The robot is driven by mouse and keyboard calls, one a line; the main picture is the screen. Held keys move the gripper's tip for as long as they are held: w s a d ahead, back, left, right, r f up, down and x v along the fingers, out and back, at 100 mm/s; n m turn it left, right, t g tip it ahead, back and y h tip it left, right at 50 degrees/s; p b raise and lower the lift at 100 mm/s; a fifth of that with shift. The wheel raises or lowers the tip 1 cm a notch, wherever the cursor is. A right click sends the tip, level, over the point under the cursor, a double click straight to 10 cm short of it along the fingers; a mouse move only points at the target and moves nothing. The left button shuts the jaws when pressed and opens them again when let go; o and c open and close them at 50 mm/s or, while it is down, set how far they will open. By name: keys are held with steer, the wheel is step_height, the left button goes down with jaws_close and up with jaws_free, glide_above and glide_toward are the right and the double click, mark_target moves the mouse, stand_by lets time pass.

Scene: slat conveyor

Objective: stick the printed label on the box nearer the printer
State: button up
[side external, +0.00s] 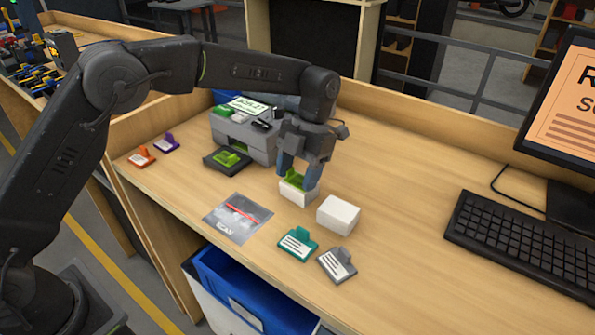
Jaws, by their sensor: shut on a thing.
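The grey printer (243,140) stands at the back left of the bench, with a small green label on the black tray (213,163) in front of it. Two white boxes stand to its right: the nearer box (299,197) and the farther box (338,216). My gripper (298,175) points down over the nearer box, shut on a bright green label (293,181). The green label is at the top of that box; the fingers hide part of both, and I cannot tell whether the label touches it.
A keyboard (525,240) is at the right. Bench between boxes and keyboard is clear.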

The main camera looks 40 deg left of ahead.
steer(key=shift+f, duration=0.15)
steer(key=o, duration=0.9)
steer(key=shift+r, duration=3.65)
